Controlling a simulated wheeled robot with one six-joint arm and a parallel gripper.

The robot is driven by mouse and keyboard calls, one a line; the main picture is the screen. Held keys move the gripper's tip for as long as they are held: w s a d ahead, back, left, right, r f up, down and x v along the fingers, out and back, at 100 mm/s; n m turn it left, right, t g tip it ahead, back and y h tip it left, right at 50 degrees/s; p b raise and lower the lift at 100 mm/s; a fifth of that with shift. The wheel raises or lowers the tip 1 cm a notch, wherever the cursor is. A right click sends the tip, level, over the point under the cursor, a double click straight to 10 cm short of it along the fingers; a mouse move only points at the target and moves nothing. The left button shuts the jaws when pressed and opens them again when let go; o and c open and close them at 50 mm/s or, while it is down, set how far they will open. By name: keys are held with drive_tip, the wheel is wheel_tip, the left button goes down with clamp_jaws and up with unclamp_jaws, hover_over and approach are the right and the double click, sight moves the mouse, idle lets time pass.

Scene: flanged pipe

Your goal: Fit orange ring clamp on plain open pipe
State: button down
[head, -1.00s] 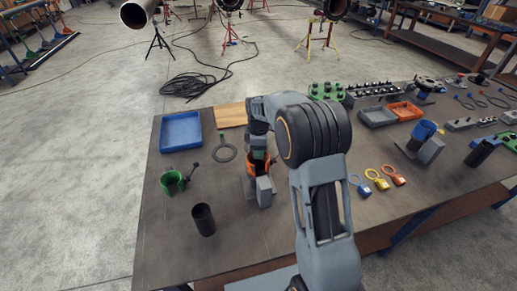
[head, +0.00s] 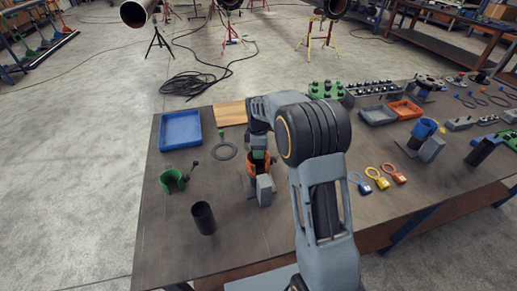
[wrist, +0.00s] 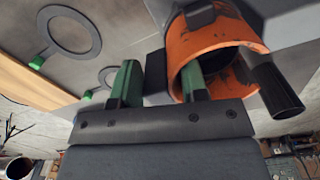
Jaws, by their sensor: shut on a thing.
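The orange ring clamp (head: 252,168) is on the near table, partly hidden by my gripper; it shows large at the upper right of the wrist view (wrist: 212,52). My gripper (wrist: 160,75) has two green fingers, with a dark block between them and the right finger against the orange ring. It is shut on the clamp. A grey block (head: 264,190) stands beside the clamp. A pipe with an open end (head: 135,13) sits on a black tripod beyond the table at the upper left; I cannot tell for sure that it is the plain one.
A dark upright tube (head: 203,218) and a green clamp (head: 173,180) stand at the left of the table. A blue tray (head: 181,131) lies behind them. More pipes on stands (head: 335,8) are at the back. A cable coil (head: 188,84) lies on the floor.

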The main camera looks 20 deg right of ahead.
idle(0.3)
drive_tip(key=c, duration=0.6)
unclamp_jaws()
drive_tip(key=shift+o, duration=0.2)
wheel_tip(320, 180, up, 23)
drive_tip(key=p, duration=0.8)
drive_tip(key=shift+f, duration=0.1)
